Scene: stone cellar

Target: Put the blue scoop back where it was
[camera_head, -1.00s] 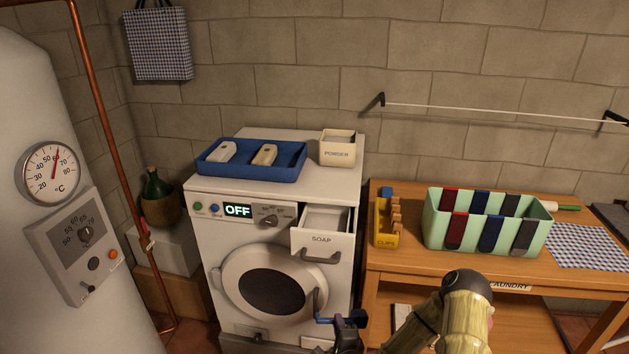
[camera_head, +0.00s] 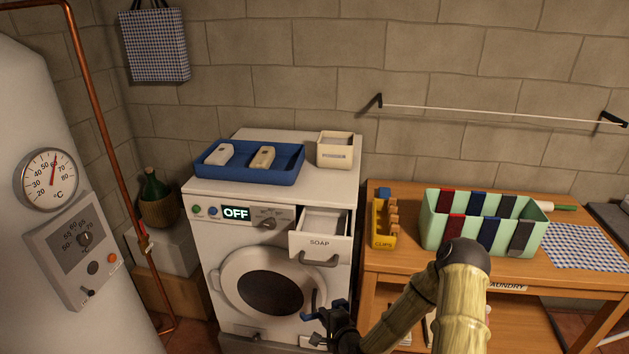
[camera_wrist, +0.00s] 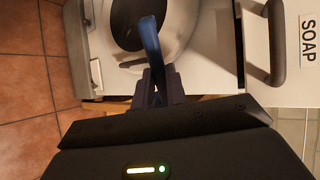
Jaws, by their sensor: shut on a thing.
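The blue scoop (camera_head: 310,311) is in my gripper (camera_head: 328,318), in front of the lower part of the washing machine door. The wrist view shows the scoop's blue handle (camera_wrist: 149,42) rising from between the shut fingers (camera_wrist: 158,88); the rest of the scoop is hard to make out. The cream powder box (camera_head: 334,149) stands on top of the machine at its right, open at the top.
The washing machine (camera_head: 240,297) has a blue tray (camera_head: 250,174) on top. A wooden table (camera_head: 400,263) to the right bears the yellow clips holder (camera_head: 383,240) and the green divided bin (camera_head: 432,237). The open drawer sticks out from the machine's front.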

